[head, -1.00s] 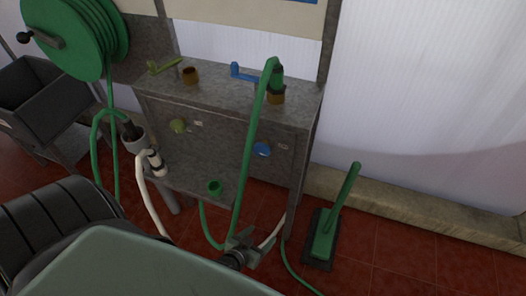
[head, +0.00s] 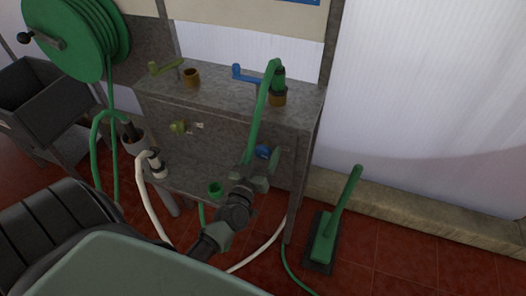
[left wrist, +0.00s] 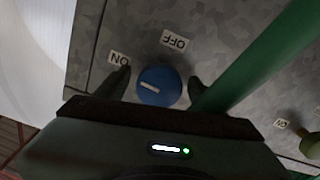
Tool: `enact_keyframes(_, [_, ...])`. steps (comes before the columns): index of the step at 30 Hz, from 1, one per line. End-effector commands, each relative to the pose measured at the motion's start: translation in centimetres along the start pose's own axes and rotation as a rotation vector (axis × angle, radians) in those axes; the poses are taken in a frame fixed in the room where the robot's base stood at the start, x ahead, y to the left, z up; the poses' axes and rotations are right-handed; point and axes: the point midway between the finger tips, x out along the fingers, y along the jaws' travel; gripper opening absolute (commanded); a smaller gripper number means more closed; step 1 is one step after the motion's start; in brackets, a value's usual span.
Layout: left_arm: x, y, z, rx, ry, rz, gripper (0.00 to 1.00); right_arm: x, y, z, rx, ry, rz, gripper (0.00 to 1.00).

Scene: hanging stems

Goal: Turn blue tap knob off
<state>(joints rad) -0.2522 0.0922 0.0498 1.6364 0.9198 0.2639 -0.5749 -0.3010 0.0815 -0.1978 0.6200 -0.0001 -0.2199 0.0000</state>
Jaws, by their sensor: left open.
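The blue tap knob (head: 263,151) is on the front of the grey stone-like tap unit (head: 225,150). In the left wrist view the round blue knob (left wrist: 158,92) has a short white mark running nearly sideways. An ON label (left wrist: 119,58) is at its upper left and an OFF label (left wrist: 175,41) above it. My left gripper (head: 262,168) is open in front of the knob and partly covers it. In the left wrist view its dark fingers (left wrist: 154,82) stand on either side of the knob; I cannot tell whether they touch it. My right gripper is not in view.
A green hose (head: 259,115) hangs from the top fitting, close beside my left gripper. A yellow-green knob (head: 178,127) is further left on the unit. A green hose reel (head: 88,35) is at upper left. A green brush (head: 330,225) stands on the floor at right.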

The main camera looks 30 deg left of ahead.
Motion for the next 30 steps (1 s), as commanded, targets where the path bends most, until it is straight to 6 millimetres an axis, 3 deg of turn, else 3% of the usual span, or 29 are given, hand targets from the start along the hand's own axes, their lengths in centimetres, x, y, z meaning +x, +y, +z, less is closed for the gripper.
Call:
enact_keyframes(9, [0.5,0.0,0.0,-0.001,-0.001,0.0,0.69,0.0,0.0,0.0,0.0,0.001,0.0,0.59])
enact_keyframes(11, [0.5,0.0,0.0,-0.001,-0.001,0.0,0.55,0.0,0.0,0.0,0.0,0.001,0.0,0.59])
enact_keyframes(16, [0.4,0.0,0.0,-0.001,-0.001,0.001,0.08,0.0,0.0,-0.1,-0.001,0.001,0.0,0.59])
enact_keyframes(30, [0.4,0.1,-0.2,0.112,-0.005,0.001,0.07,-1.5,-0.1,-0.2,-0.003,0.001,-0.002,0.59])
